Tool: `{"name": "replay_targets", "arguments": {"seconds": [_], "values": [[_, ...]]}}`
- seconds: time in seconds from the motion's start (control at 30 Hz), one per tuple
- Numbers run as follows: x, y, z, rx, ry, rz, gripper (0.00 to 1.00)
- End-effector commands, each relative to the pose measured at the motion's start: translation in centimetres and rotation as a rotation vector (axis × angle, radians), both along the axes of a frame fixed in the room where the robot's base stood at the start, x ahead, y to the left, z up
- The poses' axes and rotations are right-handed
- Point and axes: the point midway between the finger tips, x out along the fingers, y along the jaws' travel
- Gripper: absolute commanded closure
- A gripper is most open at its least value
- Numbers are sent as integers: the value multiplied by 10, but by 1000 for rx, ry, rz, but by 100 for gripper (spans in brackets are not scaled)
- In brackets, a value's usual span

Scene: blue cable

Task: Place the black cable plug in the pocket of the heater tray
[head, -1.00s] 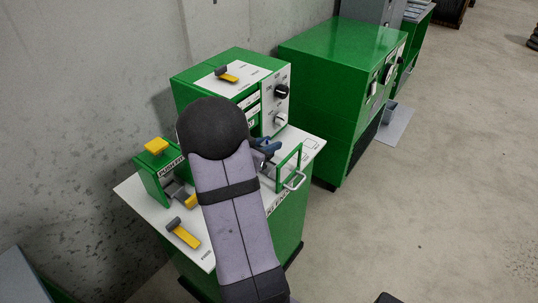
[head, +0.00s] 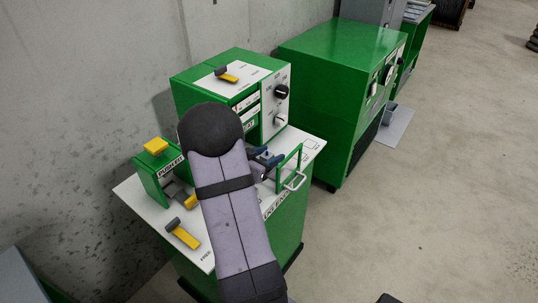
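In the head view, my gripper (head: 268,158) shows only in part, as dark blue finger parts to the right of my arm. It is low over the white top of the green bench, just left of a green upright frame (head: 289,168) with a silver handle (head: 294,181). My arm covers the rest of the gripper, so I cannot tell whether it is open or shut, or whether it holds anything. I cannot make out the black cable plug. The heater tray and its pocket cannot be told apart clearly; the frame and handle may belong to it.
A green box with dark and pale knobs (head: 281,91) stands behind my arm. A green pusher block with a yellow top (head: 156,146) and a yellow-grey lever (head: 184,234) are on the left of the bench. A larger green cabinet (head: 330,90) stands to the right.

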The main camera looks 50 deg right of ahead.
Motion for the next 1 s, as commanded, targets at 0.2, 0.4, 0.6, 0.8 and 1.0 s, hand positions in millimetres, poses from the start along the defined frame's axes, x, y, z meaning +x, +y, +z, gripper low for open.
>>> {"name": "replay_targets", "arguments": {"seconds": [0.2,0.4,0.6,0.8,1.0], "values": [[0,0,0,0,0,0,55],[0,3,4,1,1,1,55],[2,25,13,1,-2,4,55],[2,59,27,0,-1,5,55],[1,89,40,0,-1,4,55]]}}
